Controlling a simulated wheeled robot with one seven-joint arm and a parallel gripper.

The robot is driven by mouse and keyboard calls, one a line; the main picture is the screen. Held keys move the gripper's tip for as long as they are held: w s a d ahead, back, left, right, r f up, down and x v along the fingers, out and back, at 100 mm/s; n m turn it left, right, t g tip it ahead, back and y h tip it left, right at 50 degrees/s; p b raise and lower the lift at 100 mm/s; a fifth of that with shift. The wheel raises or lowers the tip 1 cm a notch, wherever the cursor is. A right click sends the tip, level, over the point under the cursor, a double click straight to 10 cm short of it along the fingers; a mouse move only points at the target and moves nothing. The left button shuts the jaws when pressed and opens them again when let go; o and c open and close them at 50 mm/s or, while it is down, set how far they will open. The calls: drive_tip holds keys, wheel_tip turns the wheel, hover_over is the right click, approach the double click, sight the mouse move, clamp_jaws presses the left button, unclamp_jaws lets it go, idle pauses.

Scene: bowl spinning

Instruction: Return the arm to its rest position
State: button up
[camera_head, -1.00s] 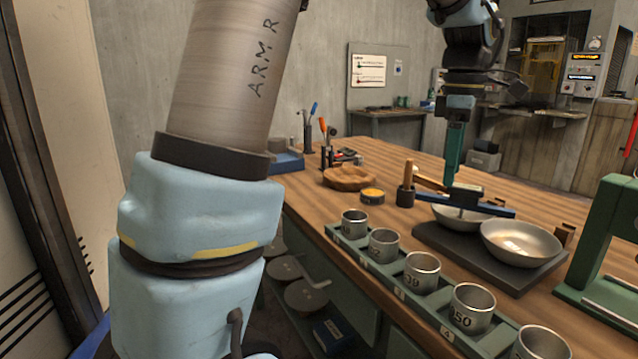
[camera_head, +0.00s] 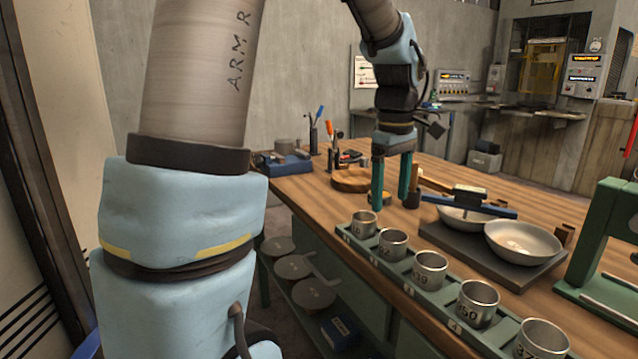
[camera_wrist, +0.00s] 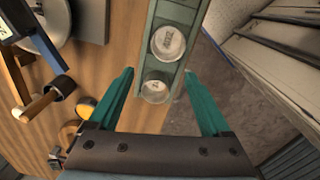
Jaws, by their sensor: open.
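My arm (camera_head: 180,210) rises at the left of the head view, and its end bends down over the workbench. My gripper (camera_head: 392,205) hangs with its two green fingers spread apart and nothing between them. It is above the bench near the far end of the row of metal cups, close to the small far cup (camera_head: 364,223). In the wrist view the open fingers (camera_wrist: 160,95) frame the rack's end, with a cup (camera_wrist: 155,90) between them and below. I cannot tell the exact height of the fingertips above the cup.
A green rack (camera_head: 398,286) holds several numbered metal cups along the bench's front edge. Two shallow bowls (camera_head: 522,243) sit on a dark plate, with a blue bar tool (camera_head: 485,208) over the left one. A green press frame (camera_head: 608,245) stands right. Air above the bench is mostly free.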

drive_tip(key=s+a+f+m+p, duration=0.1)
drive_tip(key=s+a+f+m, duration=0.1)
drive_tip(key=a, duration=0.4)
drive_tip(key=s+a+f+m+p, duration=0.1)
drive_tip(key=s+a+f+m, duration=0.1)
drive_tip(key=a, duration=0.5)
drive_tip(key=s+a+f+m+t+p, duration=0.1)
drive_tip(key=s+a+f+m, duration=0.1)
drive_tip(key=a+f+m, duration=0.2)
drive_tip(key=a, duration=0.3)
drive_tip(key=shift+s+a+m, duration=0.2)
drive_tip(key=shift+s+m, duration=0.2)
drive_tip(key=shift+o, duration=0.2)
